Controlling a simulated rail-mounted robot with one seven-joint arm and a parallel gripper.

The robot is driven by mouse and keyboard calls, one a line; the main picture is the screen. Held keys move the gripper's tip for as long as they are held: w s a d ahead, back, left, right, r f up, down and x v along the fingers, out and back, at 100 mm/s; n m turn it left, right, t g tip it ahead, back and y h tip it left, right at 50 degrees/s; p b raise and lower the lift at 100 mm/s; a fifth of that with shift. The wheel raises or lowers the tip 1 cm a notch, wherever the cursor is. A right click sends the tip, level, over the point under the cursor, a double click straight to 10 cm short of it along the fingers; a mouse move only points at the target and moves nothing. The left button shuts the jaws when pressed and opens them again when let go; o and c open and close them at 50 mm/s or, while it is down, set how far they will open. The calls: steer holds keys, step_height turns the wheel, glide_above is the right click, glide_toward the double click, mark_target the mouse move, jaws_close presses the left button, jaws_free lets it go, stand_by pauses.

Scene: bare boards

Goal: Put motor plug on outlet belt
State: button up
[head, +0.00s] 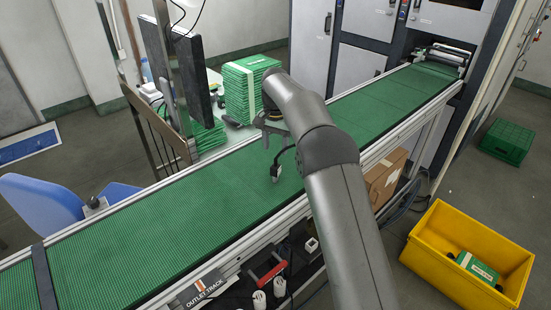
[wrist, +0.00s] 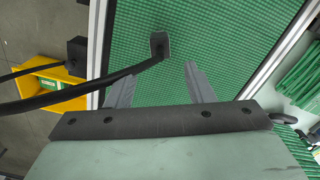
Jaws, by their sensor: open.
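The motor plug (head: 275,171) is a small grey-black plug on a black cable. It appears against the green outlet belt (head: 150,235), below my gripper (head: 272,143) in the head view. In the wrist view the plug (wrist: 159,44) lies beyond my open fingertips (wrist: 160,73), apart from both fingers, over the green belt surface (wrist: 215,35). Its thick black cable runs off to the left. Nothing is between my fingers. I cannot tell for sure whether the plug rests fully on the belt. My arm hides part of the cable in the head view.
An outlet track sign (head: 200,288) is on the belt's near side. A yellow crate (head: 412,262) with a green-white box stands at right. A stack of green boards (head: 240,95) and a dark monitor (head: 185,75) stand behind the belt. The belt's left stretch is clear.

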steer(key=s+d+r+n, duration=0.1)
steer(key=s+d+r, duration=0.75)
steer(key=r, duration=0.25)
steer(key=s+d+n, duration=0.1)
steer(key=s+d, duration=0.4)
steer(key=s, duration=0.5)
steer(key=s+d+f, duration=0.2)
steer(key=s, duration=0.6)
steer(key=s+d+f+n, duration=0.1)
steer(key=s+d+f, duration=0.1)
steer(key=s, duration=0.6)
steer(key=s+d+f+n, duration=0.1)
steer(key=s+f, duration=0.3)
steer(key=s, duration=0.5)
steer(key=shift+d+f+t, duration=0.15)
steer(key=shift+d+t, duration=0.25)
steer(key=shift+d, duration=0.3)
steer(key=shift+s, duration=0.1)
step_height(320, 180, down, 14)
steer(key=b, duration=1.2)
steer(key=shift+a+r+n+g, duration=0.2)
steer(key=shift+a+n+g, duration=0.1)
